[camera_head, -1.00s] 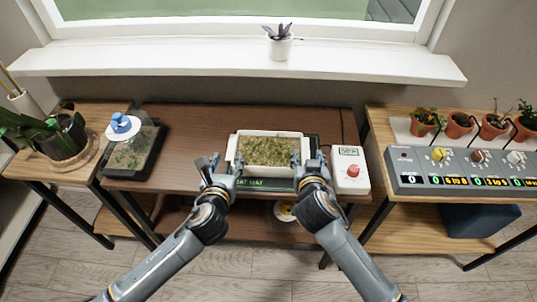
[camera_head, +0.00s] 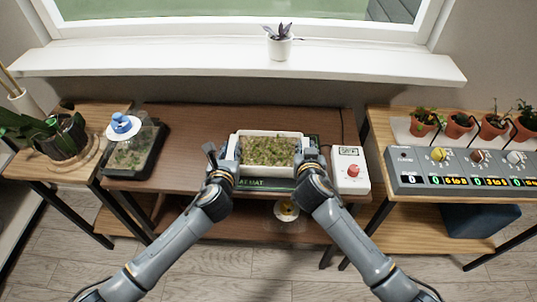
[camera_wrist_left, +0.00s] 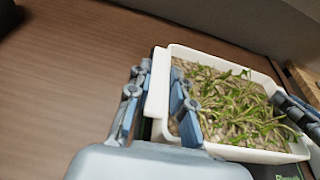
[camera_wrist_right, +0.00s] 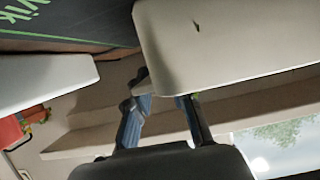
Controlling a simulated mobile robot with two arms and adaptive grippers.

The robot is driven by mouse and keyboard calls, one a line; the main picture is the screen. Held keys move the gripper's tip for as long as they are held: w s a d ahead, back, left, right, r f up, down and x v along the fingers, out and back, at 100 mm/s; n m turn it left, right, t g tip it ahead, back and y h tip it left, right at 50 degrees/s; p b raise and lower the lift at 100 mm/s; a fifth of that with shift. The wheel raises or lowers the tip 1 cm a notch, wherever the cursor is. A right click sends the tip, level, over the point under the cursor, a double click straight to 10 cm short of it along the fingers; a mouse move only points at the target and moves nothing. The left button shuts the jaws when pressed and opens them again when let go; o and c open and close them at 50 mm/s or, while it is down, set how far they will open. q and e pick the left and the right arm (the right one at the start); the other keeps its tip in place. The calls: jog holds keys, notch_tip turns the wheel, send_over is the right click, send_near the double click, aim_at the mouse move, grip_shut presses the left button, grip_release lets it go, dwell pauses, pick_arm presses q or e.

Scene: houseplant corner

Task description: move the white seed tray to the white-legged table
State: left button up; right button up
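The white seed tray (camera_head: 270,174), filled with green seedlings, sits on the dark heat mat (camera_head: 265,185) on the middle brown table. My left gripper (camera_head: 221,156) is at its left end. In the left wrist view its fingers (camera_wrist_left: 158,105) are apart, one outside and one over the inside of the tray's left wall (camera_wrist_left: 158,92). My right gripper (camera_head: 310,154) is at the tray's right end. In the right wrist view its fingers (camera_wrist_right: 165,105) are apart beside the tray's end wall (camera_wrist_right: 215,45). All clear table legs are black; no white-legged table is recognisable.
A white controller with a red knob (camera_head: 350,180) stands close right of the tray. A dark covered tray (camera_head: 137,160) is at the left. A right table holds a grey display panel (camera_head: 465,178) and potted plants.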

pick_arm(q)
grip_shut()
pick_arm(e)
grip_shut()
